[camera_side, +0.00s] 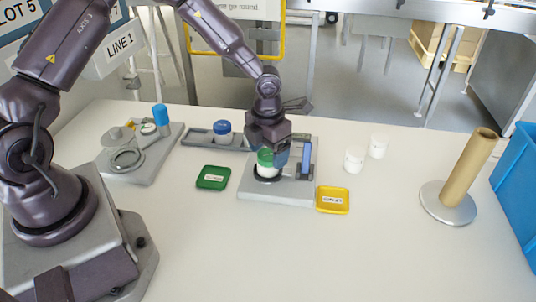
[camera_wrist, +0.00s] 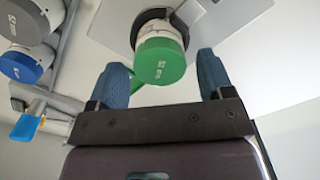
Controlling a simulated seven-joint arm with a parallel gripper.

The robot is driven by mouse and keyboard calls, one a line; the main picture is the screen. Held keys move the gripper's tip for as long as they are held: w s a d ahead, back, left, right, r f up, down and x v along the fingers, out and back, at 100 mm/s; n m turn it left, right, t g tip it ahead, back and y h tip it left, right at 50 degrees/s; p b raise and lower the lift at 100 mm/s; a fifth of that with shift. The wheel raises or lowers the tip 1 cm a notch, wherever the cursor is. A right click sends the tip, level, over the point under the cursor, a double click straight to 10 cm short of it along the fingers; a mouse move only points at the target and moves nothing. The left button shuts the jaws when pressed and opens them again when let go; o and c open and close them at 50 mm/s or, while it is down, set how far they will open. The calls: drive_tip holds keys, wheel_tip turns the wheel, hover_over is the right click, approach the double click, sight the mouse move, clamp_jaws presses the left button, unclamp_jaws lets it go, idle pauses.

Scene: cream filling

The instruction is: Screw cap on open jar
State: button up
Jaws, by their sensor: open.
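A white jar with a green cap (camera_side: 266,158) stands in a dark round holder on a grey fixture (camera_side: 248,189). In the wrist view the green cap (camera_wrist: 160,62) sits on top of the white jar body (camera_wrist: 160,28). From these views I cannot tell how tight it sits. My gripper (camera_side: 268,148) points down right at the jar, and its body hides part of it in the side view. In the wrist view its two blue fingertips (camera_wrist: 162,75) are spread apart, one on each side of the cap, with visible gaps.
A blue-capped jar (camera_side: 222,131) sits in a grey tray behind; it shows in the wrist view (camera_wrist: 25,65). Two white jars (camera_side: 354,160) stand right. Green (camera_side: 213,178) and yellow (camera_side: 333,200) trays lie in front. A brown tube (camera_side: 470,170) stands far right.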

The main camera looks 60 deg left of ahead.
drive_tip(key=n, duration=0.5)
drive_tip(key=n, duration=0.5)
drive_tip(key=shift+n, duration=0.3)
drive_tip(key=c, duration=0.9)
drive_tip(key=o, duration=0.4)
drive_tip(key=c, duration=0.3)
drive_tip(key=m, duration=0.4)
drive_tip(key=shift+m, duration=0.9)
